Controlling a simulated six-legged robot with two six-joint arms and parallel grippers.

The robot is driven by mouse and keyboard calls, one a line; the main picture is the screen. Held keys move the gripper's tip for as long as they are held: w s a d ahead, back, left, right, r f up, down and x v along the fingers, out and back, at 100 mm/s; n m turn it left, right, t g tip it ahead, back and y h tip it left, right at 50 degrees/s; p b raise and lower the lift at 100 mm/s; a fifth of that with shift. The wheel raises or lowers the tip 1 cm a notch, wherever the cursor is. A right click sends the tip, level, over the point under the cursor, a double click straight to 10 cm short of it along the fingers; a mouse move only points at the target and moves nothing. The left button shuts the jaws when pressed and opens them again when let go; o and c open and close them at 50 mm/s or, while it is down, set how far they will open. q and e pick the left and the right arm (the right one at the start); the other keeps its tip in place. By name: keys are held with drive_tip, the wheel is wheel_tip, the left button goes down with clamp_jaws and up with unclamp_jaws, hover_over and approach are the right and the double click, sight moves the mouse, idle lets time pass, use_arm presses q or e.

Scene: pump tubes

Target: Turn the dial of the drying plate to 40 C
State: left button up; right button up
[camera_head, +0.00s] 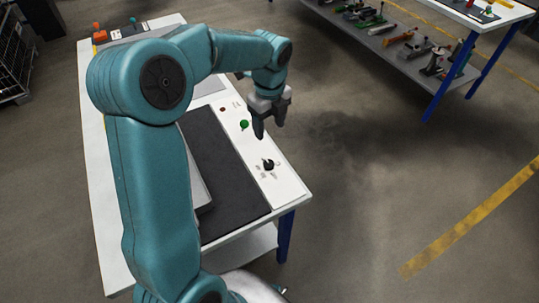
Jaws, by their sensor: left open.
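The drying plate shows as a dark flat surface (225,165) on a white table, with a white control strip along its right side. A black dial (268,164) with small markings around it sits near the front end of the strip; the markings are too small to read. My right gripper is out of view.
My left arm hides much of the white table (93,180). Small orange and dark items (120,31) stand at its far end. A second table with a shelf of tools (400,45) stands at the upper right. The floor between the tables is clear.

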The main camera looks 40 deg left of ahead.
sight(269, 163)
use_arm(q)
drive_tip(key=f, duration=1.3)
drive_tip(key=shift+s+f+b, duration=0.2)
drive_tip(key=shift+s+b, duration=0.1)
drive_tip(key=shift+b, duration=0.05)
drive_tip(key=shift+d+f, duration=0.15)
drive_tip(key=shift+f, duration=0.4)
drive_tip(key=shift+w+a+f, duration=0.1)
drive_tip(key=shift+a+f, duration=0.1)
drive_tip(key=shift+f, duration=0.05)
drive_tip(key=shift+d+r, duration=0.1)
drive_tip(key=shift+c, duration=0.5)
drive_tip(key=c, duration=0.9)
